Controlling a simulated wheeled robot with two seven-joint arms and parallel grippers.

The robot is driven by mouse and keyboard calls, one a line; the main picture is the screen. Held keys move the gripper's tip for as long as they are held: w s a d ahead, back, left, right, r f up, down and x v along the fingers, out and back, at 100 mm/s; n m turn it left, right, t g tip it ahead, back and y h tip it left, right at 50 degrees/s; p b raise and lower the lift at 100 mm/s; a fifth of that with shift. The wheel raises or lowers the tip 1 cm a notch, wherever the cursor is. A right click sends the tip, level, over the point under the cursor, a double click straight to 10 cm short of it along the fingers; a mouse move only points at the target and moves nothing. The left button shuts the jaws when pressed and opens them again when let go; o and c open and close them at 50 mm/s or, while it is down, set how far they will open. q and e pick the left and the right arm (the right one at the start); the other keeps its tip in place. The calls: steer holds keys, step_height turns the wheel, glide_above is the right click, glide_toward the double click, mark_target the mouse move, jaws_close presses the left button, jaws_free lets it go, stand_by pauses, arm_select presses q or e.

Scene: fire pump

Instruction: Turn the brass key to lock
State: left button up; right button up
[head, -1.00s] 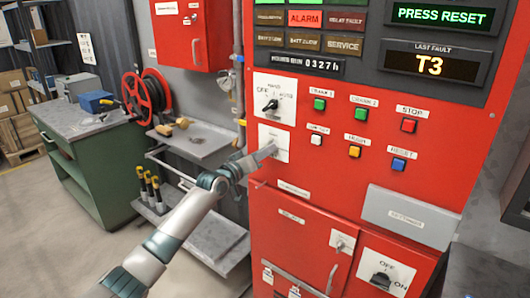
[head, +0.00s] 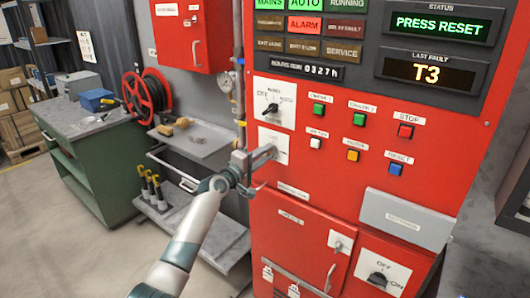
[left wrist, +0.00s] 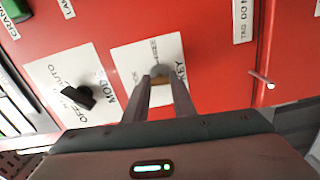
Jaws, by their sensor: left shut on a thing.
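The key switch is on a white plate (head: 277,139) on the red panel, below the mode selector (head: 271,107). My left gripper (head: 270,153) is at this plate, its fingers pointing into it. In the left wrist view the two fingertips (left wrist: 160,80) close on the key's head (left wrist: 160,70) in front of the white key plate (left wrist: 132,62). The key is mostly hidden by the fingers, so its angle and its brass colour cannot be told. My right gripper is in neither view.
The display reads PRESS RESET (head: 438,24). Several push buttons, including red STOP (head: 405,131) and blue RESET (head: 395,169), sit right of the key. A grey ledge (head: 404,219) sticks out lower right. A pipe (head: 239,90) runs along the panel's left side.

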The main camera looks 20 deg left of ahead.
arm_select(q)
steer(key=shift+n, duration=0.5)
steer(key=shift+f, duration=0.1)
steer(key=o, duration=1.1)
steer(key=shift+c, duration=0.2)
steer(key=b+v, duration=0.3)
steer(key=v, duration=1.4)
steer(key=shift+s+b, duration=0.2)
steer(key=shift+b, duration=0.1)
steer(key=shift+a, duration=0.1)
